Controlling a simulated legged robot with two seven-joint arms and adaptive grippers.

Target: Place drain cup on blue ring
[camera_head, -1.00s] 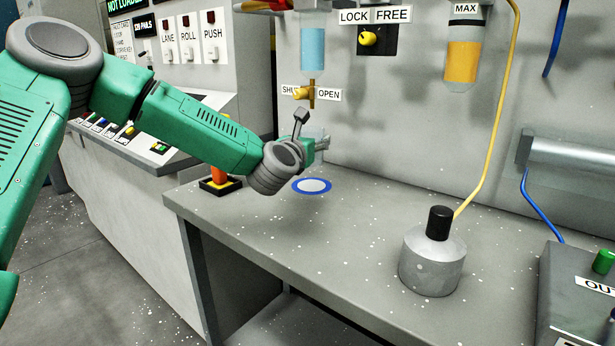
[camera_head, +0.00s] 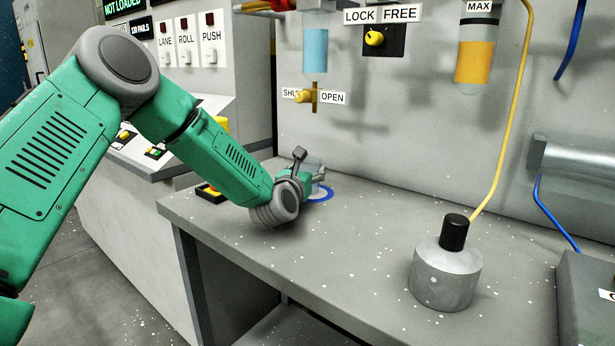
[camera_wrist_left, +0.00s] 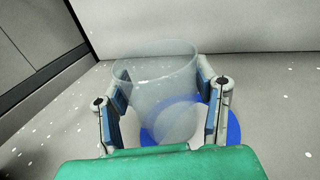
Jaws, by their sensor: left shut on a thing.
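The drain cup (camera_wrist_left: 155,88) is a clear, see-through cup. My left gripper (camera_wrist_left: 163,98) is shut on its sides and holds it upright in the left wrist view. The blue ring (camera_wrist_left: 233,127) lies on the bench below and behind the cup, showing partly through it. The cup overlaps the ring's left part in this view; whether its base touches the bench I cannot tell. In the head view, my left gripper (camera_head: 314,182) is low over the bench at the blue ring (camera_head: 325,195), and my wrist hides part of the ring. My right gripper is not in view.
A grey cylinder with a black top (camera_head: 446,275) stands on the bench (camera_head: 350,240) at the right. A yellow valve handle (camera_head: 306,97) is on the wall above the ring. A dark box (camera_head: 588,300) sits at the far right. The middle of the bench is clear.

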